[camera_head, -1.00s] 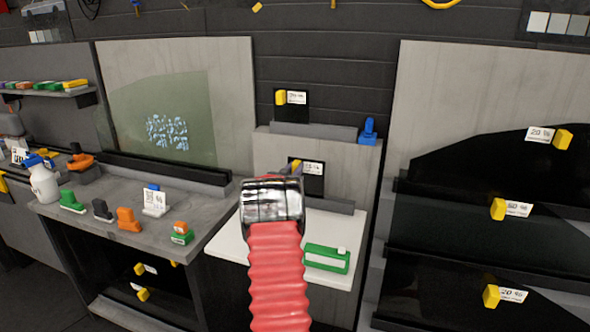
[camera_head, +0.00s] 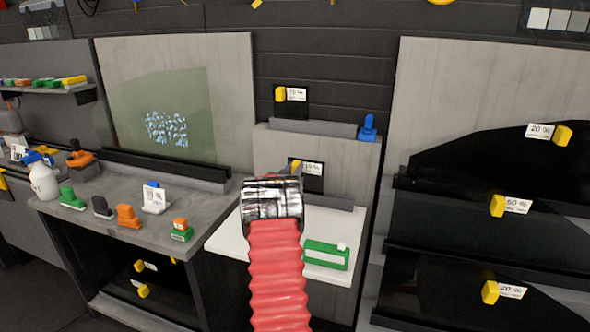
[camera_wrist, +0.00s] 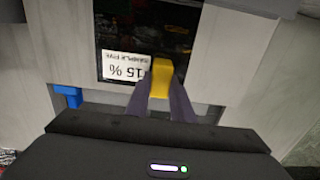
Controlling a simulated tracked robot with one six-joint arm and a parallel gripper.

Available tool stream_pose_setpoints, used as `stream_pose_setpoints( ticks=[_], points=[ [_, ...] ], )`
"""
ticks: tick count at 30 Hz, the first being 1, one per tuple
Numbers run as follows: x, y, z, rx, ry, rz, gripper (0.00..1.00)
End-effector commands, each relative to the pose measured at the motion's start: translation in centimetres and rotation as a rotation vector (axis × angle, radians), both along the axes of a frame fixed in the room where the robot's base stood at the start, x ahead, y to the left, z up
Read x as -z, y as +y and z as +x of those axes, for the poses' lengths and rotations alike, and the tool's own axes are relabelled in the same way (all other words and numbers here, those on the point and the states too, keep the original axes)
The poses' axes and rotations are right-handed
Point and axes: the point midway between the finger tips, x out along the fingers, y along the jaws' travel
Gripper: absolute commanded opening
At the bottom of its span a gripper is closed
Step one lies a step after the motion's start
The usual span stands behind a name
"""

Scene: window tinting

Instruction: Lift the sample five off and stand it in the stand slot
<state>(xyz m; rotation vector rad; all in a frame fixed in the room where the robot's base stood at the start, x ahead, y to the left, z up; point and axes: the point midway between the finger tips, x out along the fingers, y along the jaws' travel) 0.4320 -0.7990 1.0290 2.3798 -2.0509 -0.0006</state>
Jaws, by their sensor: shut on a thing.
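Sample five is a small dark pane (camera_head: 314,183) with a white "15 %" label and a yellow tab. It stands upright against a pale grey panel, just above the lower grey ledge (camera_head: 338,201). The wrist view shows the pane (camera_wrist: 150,38) upside down, with its label reading "SAMPLE FIVE". My gripper (camera_wrist: 160,88) is shut on the yellow tab, one finger on each side. I cannot tell whether the pane's bottom edge touches the ledge.
Another dark labelled pane (camera_head: 296,108) stands on the upper ledge (camera_head: 312,128), beside a blue piece (camera_head: 368,128). A green box (camera_head: 326,256) sits on the white board (camera_head: 335,226) below. Small tools and a spray bottle (camera_head: 43,180) occupy the left bench.

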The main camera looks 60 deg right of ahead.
Motion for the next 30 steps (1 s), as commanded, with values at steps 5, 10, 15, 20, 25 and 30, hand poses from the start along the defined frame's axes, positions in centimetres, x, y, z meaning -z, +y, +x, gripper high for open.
stream_pose_setpoints(
  ticks=[5, 10, 15, 20, 25, 30],
  points=[
    [-0.01, 0.0, 0.0, 0.0, 0.0, 0.0, 0.28],
    [-0.01, 0.0, 0.0, 0.0, 0.0, 0.0, 0.4],
    [-0.01, 0.0, 0.0, 0.0, 0.0, 0.0, 0.43],
    [0.02, 0.0, 0.0, 0.0, 0.0, 0.001, 0.51],
    [0.02, 0.0, 0.0, 0.0, 0.0, 0.001, 0.62],
    [0.01, 0.0, 0.0, 0.0, 0.0, 0.0, 0.64]
  ],
)
